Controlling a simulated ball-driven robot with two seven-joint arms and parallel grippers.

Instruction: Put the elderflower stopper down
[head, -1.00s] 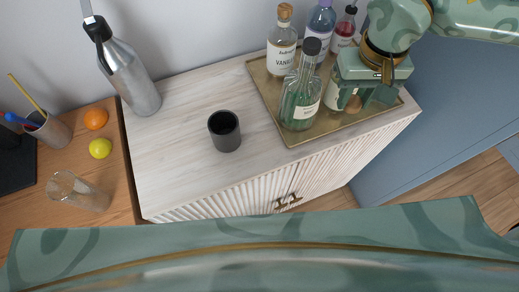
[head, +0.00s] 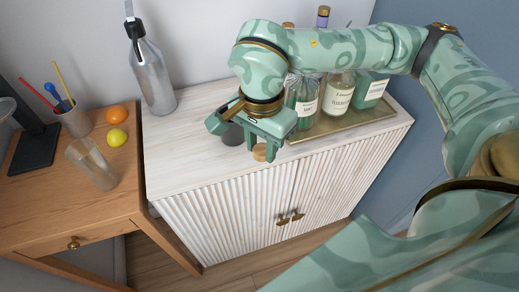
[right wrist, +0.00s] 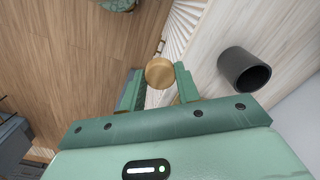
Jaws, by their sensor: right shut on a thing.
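The elderflower stopper (head: 260,152), a round wooden-topped stopper, is between the fingers of my right gripper (head: 262,154). In the right wrist view the stopper (right wrist: 159,72) shows as a tan disc between the two green fingertips (right wrist: 160,88). My right gripper is shut on it, in the air near the cabinet's front edge. The white cabinet top (head: 185,140) lies around and behind it. Any part of the stopper below its wooden head is hidden. My left gripper is not in view.
A dark cup (head: 232,134) stands close beside the gripper, partly covered by it; the right wrist view shows it too (right wrist: 243,68). Several bottles stand on a brass tray (head: 345,125) at right. The cabinet top's left part is clear.

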